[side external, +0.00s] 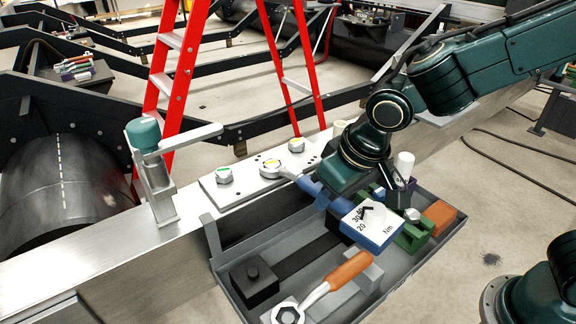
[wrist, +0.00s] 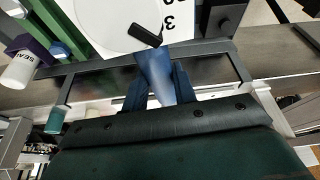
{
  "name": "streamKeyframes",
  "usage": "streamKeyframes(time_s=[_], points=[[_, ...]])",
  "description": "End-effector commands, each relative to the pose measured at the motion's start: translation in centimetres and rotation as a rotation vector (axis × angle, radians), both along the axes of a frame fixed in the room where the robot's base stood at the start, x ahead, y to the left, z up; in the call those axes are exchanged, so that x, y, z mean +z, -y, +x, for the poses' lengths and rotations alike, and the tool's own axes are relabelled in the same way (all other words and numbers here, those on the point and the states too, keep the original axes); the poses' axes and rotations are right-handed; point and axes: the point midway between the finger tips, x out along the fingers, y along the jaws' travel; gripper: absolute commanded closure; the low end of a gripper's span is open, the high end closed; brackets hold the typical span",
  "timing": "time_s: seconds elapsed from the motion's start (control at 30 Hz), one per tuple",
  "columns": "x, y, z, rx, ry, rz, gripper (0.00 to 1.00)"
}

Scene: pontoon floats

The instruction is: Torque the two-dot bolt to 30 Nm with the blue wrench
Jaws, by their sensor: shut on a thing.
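My gripper (side external: 325,198) is shut on the blue handle of the blue wrench (side external: 308,187). In the wrist view the blue handle (wrist: 154,74) lies between the two fingers (wrist: 158,92). The wrench's grey head reaches the middle bolt (side external: 270,166) on the plate; I cannot tell how fully it is seated. Another bolt (side external: 224,175) stands to its left and one (side external: 296,145) to its right.
A grey tray (side external: 222,262) hangs at the beam's front, holding an orange-handled wrench (side external: 338,279), a black block (side external: 254,281) and green holders (side external: 412,236). A teal-topped clamp (side external: 150,165) stands on the beam at left. A red ladder (side external: 180,65) stands behind.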

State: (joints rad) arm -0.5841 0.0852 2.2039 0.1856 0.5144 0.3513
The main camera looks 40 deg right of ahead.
Motion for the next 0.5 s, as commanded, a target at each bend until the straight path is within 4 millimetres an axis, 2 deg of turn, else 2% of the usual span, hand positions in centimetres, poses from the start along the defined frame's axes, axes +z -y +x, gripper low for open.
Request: streamKeyframes(time_s=[0.5], points=[[0.16,-0.69,0.09,-0.042,0.008,0.003,1.0]])
